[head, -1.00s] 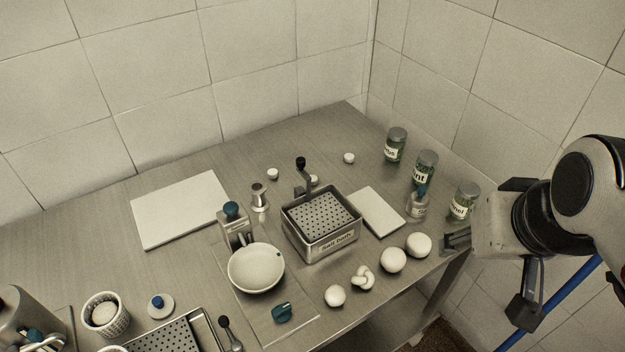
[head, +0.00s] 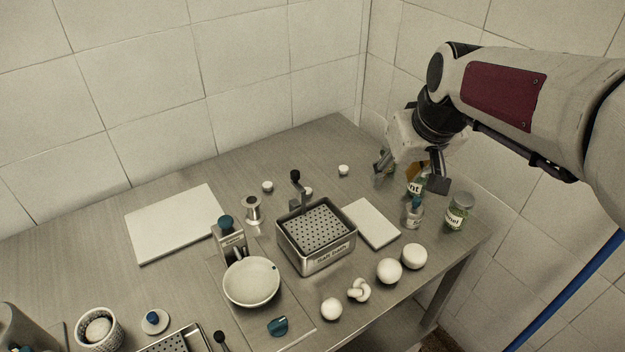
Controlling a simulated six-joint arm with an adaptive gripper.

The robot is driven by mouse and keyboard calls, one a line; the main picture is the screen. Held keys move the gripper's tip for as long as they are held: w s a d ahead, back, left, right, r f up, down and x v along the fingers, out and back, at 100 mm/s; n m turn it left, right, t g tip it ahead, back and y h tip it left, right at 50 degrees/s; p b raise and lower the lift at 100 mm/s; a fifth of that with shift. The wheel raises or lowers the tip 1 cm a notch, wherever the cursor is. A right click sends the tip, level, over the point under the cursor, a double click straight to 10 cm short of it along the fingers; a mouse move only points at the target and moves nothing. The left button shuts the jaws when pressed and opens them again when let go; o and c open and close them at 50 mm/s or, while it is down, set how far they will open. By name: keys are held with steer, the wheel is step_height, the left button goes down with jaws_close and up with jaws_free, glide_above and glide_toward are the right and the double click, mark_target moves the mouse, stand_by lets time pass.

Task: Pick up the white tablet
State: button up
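Three small white round pieces that look like tablets lie on the steel table: one (head: 343,170) at the back right, one (head: 267,186) left of it, and one (head: 308,191) partly hidden behind the metal basin. A flat white slab (head: 372,223) lies right of the basin, and a larger one (head: 175,222) lies at the left. I cannot tell which is the named tablet. My gripper (head: 412,176) is over the back right of the table, fingers spread and pointing down, right of the back-right white piece.
Green-filled jars (head: 459,211) and a small bottle (head: 413,213) stand along the right edge. The perforated basin (head: 316,257) sits mid-table with a black-knobbed handle. White balls (head: 389,271), a knot-shaped piece (head: 359,290) and a bowl (head: 251,283) are in front.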

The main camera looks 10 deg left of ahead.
steer(key=w+a+f+n, duration=0.2)
steer(key=w+a+f, duration=0.5)
steer(key=w+a, duration=0.2)
steer(key=n+g+y, duration=0.1)
steer(key=n, duration=0.1)
glide_toward(308, 191)
steer(key=shift+w+a+f, duration=0.1)
steer(key=shift+w+f, duration=0.05)
steer(key=shift+f, duration=0.15)
steer(key=shift+x, duration=1.15)
steer(key=shift+a+f, duration=0.1)
steer(key=shift+f, duration=0.05)
steer(key=shift+x, duration=2.45)
steer(key=c, duration=1)
